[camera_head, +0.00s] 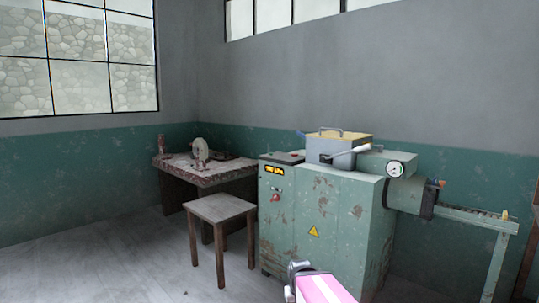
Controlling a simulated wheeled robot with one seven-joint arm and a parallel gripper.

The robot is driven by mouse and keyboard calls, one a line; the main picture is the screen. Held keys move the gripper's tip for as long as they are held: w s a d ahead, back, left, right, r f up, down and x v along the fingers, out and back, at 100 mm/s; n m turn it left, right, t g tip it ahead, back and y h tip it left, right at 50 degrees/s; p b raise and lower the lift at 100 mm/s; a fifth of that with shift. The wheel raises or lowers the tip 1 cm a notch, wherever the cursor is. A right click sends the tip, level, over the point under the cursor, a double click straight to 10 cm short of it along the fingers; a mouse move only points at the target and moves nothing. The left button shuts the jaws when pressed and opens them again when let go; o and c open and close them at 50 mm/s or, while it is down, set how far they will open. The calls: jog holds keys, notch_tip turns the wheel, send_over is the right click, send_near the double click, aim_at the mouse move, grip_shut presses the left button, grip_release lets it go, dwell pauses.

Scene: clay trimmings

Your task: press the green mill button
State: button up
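The mill is a worn green machine (335,215) right of centre, with a grey hopper (333,150) on top. Its front panel has a red knob or button (276,197) below a small lit yellow display (275,170). A green button cannot be clearly made out at this size. A round white dial with dark marks (395,169) sits on the upper right part. My gripper (296,270) shows at the bottom edge, low in front of the mill and apart from the panel. A pink and white part (322,288) is beside it. Whether its fingers are open is unclear.
A wooden stool (220,208) stands left of the mill. Behind it is a worn table (205,178) with a small wheel-like device (200,150). A conveyor-like rail (480,216) extends right from the mill. The floor at the left front is clear.

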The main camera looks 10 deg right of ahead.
grip_shut()
dwell(1.8)
